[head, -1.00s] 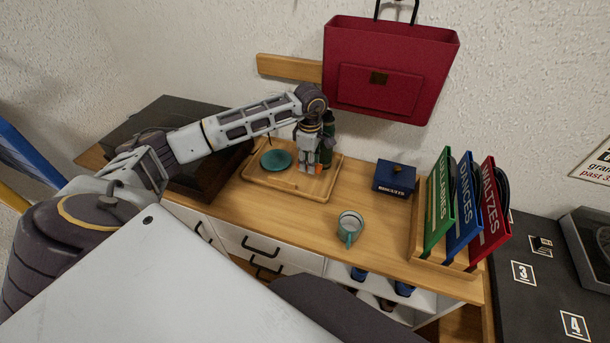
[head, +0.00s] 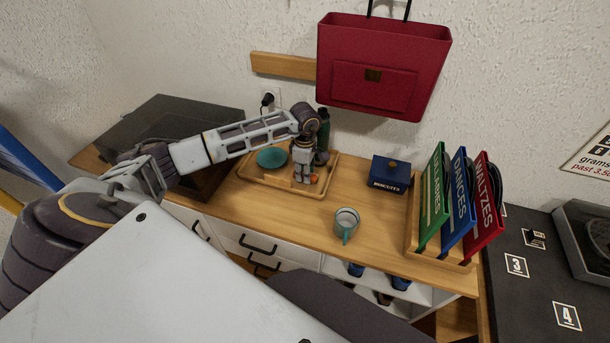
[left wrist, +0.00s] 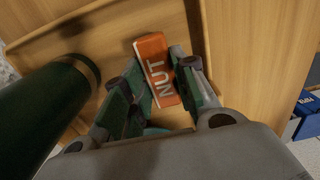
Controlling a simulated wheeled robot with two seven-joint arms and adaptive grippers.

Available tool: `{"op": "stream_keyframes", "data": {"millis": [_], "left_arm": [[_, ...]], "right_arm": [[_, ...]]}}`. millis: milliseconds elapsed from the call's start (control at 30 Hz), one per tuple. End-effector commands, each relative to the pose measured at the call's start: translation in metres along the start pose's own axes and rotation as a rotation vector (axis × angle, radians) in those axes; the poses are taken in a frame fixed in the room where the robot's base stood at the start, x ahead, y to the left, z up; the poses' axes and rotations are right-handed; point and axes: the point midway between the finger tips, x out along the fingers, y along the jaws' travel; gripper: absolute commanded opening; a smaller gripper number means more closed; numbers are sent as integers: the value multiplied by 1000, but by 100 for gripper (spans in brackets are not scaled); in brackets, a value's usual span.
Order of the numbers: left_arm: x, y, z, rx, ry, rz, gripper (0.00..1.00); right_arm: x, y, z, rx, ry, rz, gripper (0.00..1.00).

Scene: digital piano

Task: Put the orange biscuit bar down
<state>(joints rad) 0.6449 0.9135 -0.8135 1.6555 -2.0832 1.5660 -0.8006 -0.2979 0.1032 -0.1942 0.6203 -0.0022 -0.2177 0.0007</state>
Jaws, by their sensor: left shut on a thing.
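The orange biscuit bar (left wrist: 157,71), with white letters "NUT", sits between the fingers of my left gripper (left wrist: 160,85) in the left wrist view. The gripper is shut on it. In the head view my left gripper (head: 304,176) points down over the right part of the wooden tray (head: 284,187), and a bit of the orange bar (head: 314,179) shows at its tips. I cannot tell whether the bar touches the tray. My right gripper is not in view.
A dark green bottle (head: 323,127) stands close behind the gripper, and it is large at left in the left wrist view (left wrist: 40,105). A teal plate (head: 271,158) is on the tray's left. A blue biscuits box (head: 389,174) and mug (head: 346,222) stand to the right.

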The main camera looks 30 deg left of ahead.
Motion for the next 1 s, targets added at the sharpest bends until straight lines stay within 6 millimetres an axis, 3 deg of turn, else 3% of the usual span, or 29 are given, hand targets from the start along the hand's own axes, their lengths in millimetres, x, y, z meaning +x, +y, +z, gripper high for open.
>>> {"op": "stream_keyframes", "data": {"millis": [200,667,700,833,1000], "left_arm": [[16,0,0,0,0,0,12],[19,0,0,1,0,1,12],[19,0,0,1,0,1,30],[18,0,0,1,0,0,47],[18,0,0,1,0,0,49]], "right_arm": [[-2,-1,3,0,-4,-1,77],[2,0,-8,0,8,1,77],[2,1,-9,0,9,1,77],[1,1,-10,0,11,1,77],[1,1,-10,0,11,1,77]]}}
